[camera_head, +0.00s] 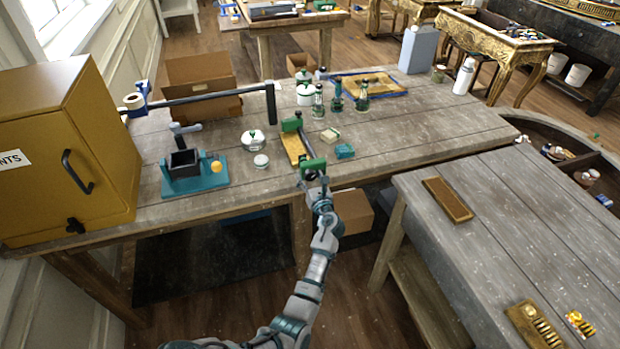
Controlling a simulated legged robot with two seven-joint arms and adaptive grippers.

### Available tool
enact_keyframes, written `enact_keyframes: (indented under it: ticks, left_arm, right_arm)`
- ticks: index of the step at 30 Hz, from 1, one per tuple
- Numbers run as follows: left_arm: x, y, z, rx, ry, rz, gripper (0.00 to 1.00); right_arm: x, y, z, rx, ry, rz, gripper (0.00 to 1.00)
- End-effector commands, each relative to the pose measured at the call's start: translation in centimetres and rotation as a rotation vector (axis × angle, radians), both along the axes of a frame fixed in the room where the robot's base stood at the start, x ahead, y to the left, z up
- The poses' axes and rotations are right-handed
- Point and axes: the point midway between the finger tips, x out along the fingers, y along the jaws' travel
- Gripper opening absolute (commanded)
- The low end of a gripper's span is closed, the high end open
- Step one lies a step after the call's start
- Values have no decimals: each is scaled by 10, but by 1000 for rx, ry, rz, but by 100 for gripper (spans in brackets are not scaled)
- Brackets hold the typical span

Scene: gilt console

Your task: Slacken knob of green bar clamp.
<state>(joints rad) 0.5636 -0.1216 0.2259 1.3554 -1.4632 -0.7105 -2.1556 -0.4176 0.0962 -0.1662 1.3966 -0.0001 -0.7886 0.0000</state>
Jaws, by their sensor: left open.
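The green bar clamp (313,165) lies near the front edge of the grey wooden table, with one green jaw at the edge and another green part farther back. Its dark bar runs between them beside a yellowish wooden piece (294,148). My left gripper (313,181) is at the table's front edge, right at the near end of the clamp, where the knob is. The gripper is open; its fingers hide the knob, and I cannot tell whether they touch it. My right gripper is not in view.
A teal block (345,151) and a pale block (330,134) lie just right of the clamp. A white lidded pot (252,140) and a teal-based vise (196,178) stand left. A yellow cabinet (65,150) fills the left end. A second table (510,225) stands at right.

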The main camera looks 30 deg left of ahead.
Motion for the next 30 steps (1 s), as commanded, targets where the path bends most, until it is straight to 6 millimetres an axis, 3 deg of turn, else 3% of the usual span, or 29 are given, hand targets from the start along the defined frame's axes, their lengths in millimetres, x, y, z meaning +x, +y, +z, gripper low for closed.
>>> enact_keyframes:
  ticks: [1, 8, 20, 30]
  left_arm:
    - [0, 0, 0, 0, 0, 0, 65]
    - [0, -1, 0, 0, 0, -1, 7]
    - [0, -2, 0, -37, -43, -2, 6]
    - [1, -2, -1, -197, -232, -1, 6]
  right_arm:
    - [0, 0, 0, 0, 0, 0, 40]
    - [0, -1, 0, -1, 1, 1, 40]
    - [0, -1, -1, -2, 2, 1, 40]
    - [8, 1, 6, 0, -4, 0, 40]
